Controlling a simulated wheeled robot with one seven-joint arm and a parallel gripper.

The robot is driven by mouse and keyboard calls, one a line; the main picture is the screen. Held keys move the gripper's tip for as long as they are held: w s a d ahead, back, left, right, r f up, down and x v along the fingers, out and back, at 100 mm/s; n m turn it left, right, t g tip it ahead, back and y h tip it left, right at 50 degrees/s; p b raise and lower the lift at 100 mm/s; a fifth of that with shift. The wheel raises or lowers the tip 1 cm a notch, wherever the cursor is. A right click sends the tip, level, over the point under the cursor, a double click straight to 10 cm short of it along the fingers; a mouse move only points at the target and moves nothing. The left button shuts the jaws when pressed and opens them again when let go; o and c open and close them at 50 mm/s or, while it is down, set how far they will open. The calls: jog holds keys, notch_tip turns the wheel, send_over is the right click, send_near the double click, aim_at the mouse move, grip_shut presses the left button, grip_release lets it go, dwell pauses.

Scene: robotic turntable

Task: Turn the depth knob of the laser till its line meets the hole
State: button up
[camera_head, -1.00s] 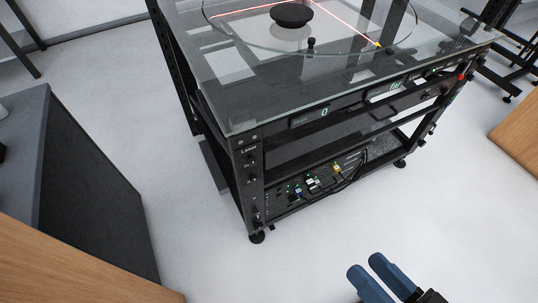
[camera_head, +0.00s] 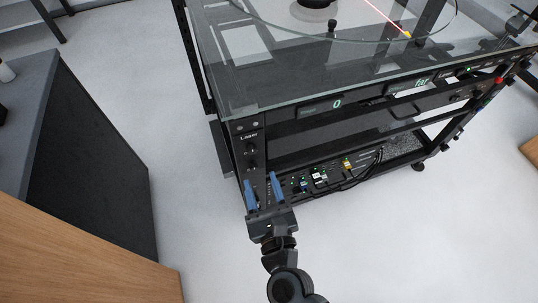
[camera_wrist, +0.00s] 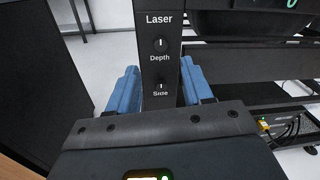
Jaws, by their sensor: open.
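The Laser panel, a black front post (camera_wrist: 160,120), has the depth knob (camera_wrist: 160,45) near its top and the side knob (camera_wrist: 161,86) below it, both with white marks pointing roughly up. In the head view the depth knob (camera_head: 250,150) shows small under the Laser label. My gripper (camera_head: 261,177) is open and empty, below the depth knob in the head view. In the wrist view its blue fingers (camera_wrist: 160,68) appear on either side of the post. The red laser line (camera_head: 384,17) crosses the glass top to a yellow marker (camera_head: 407,35). I cannot make out the hole.
The glass-topped turntable (camera_head: 290,70) overhangs the panel. Its front displays read 0 (camera_head: 337,104) and far (camera_head: 421,82). Cabled equipment (camera_head: 320,178) fills the lower shelf. A dark cabinet (camera_head: 85,150) stands at left, with open floor between.

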aim_at(253, 152)
jog(key=shift+p+x, duration=0.3)
jog(key=shift+x, duration=3.65)
jog(key=shift+c, duration=0.3)
grip_shut()
